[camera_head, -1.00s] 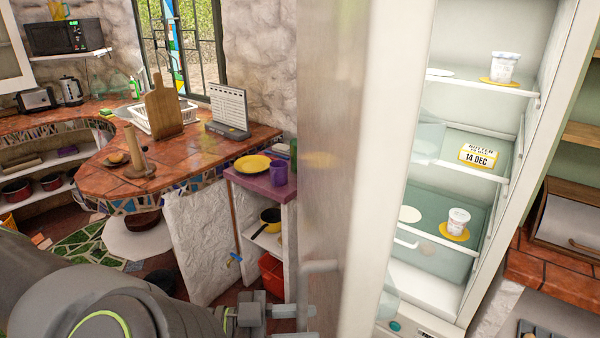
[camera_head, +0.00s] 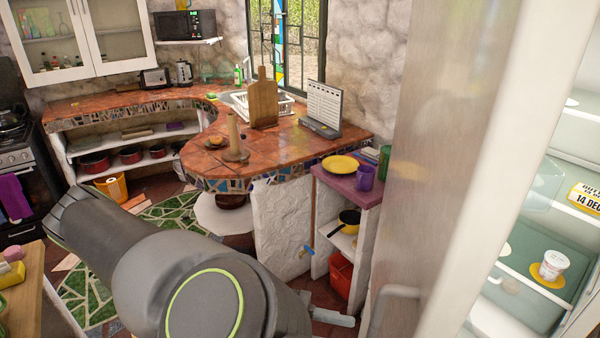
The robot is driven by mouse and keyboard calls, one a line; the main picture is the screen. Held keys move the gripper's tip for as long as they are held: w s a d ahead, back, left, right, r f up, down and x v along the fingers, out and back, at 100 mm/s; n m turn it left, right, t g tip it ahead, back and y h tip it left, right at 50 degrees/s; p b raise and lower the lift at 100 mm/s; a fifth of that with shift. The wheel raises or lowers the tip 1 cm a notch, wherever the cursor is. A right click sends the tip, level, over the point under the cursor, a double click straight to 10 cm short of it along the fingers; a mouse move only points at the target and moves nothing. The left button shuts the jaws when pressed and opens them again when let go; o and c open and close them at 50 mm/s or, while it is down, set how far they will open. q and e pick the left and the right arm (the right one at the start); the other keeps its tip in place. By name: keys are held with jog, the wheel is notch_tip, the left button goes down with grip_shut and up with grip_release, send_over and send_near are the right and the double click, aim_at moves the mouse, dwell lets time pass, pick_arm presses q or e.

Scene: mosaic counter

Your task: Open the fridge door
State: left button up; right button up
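The fridge door (camera_head: 435,190) stands open, a tall grey panel with a white inner edge, right of the middle of the head view. Its handle (camera_head: 385,300) shows near the bottom on the grey outer face. The lit fridge interior (camera_head: 545,215) shows to the right of the door, with shelves, a tub and a yellow "14 DEC" label. My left arm fills the lower middle. Only a small part of my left gripper (camera_head: 335,317) shows past it, left of the handle and seemingly apart from it; its fingers cannot be made out clearly. My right gripper is out of view.
A small purple-topped shelf (camera_head: 345,188) with a yellow plate and purple cup stands left of the door. The mosaic counter (camera_head: 285,150) holds a cutting board and dish rack. A stove (camera_head: 20,170) and a wooden worktop (camera_head: 50,310) are at the left.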

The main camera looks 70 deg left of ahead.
pick_arm(q)
jog(key=p+v, duration=0.4)
jog(key=v, duration=0.2)
jog(key=shift+s, duration=0.2)
jog(key=shift+a, duration=0.15)
jog(key=shift+c, duration=0.4)
